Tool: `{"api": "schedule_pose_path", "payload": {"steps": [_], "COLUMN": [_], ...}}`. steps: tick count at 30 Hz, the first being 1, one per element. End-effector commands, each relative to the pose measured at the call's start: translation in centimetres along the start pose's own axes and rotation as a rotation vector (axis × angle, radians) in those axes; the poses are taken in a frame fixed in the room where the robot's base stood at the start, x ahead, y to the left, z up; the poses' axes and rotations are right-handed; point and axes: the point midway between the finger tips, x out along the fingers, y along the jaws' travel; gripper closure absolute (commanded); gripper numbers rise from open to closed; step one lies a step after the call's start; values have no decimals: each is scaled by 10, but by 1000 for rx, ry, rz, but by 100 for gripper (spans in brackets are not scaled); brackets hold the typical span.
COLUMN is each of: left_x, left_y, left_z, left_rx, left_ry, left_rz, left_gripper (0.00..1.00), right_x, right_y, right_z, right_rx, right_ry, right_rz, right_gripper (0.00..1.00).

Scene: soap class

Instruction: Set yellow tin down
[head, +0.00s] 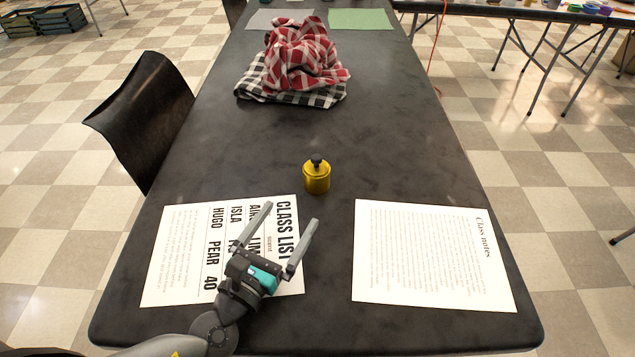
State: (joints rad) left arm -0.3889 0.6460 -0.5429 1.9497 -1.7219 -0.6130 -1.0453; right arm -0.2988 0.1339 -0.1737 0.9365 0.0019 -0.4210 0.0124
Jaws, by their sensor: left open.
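The yellow tin (316,179) stands upright on the dark table (400,150), near the middle of its width. It has a dark knob on top. My left gripper (285,217) comes in from the lower left over the class list sheet. Its two fingers are spread apart with nothing between them, and they point toward the tin. The tin is beyond the fingertips, apart from them. My right gripper does not show.
A class list sheet (180,250) lies at the left and a class notes sheet (430,255) at the right. A red checked cloth (300,60) lies on a folded black-and-white cloth (256,88) farther back. A black chair (145,115) stands at the left edge. Table around the tin is clear.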

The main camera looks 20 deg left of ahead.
Motion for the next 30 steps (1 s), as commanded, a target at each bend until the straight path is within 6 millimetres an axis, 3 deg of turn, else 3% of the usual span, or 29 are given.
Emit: {"api": "schedule_pose_path", "payload": {"steps": [5, 18, 30], "left_x": [2, 76, 106], "left_y": [8, 9, 9], "left_z": [0, 1, -1], "left_rx": [-12, -11, -11], "left_ry": [-6, -7, -5], "left_rz": [36, 32, 32], "left_gripper": [0, 0, 0], "right_x": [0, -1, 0], "right_y": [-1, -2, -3], "right_z": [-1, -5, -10], "right_rx": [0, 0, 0], "right_ry": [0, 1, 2], "right_rz": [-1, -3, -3], "right_gripper": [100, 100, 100]}}
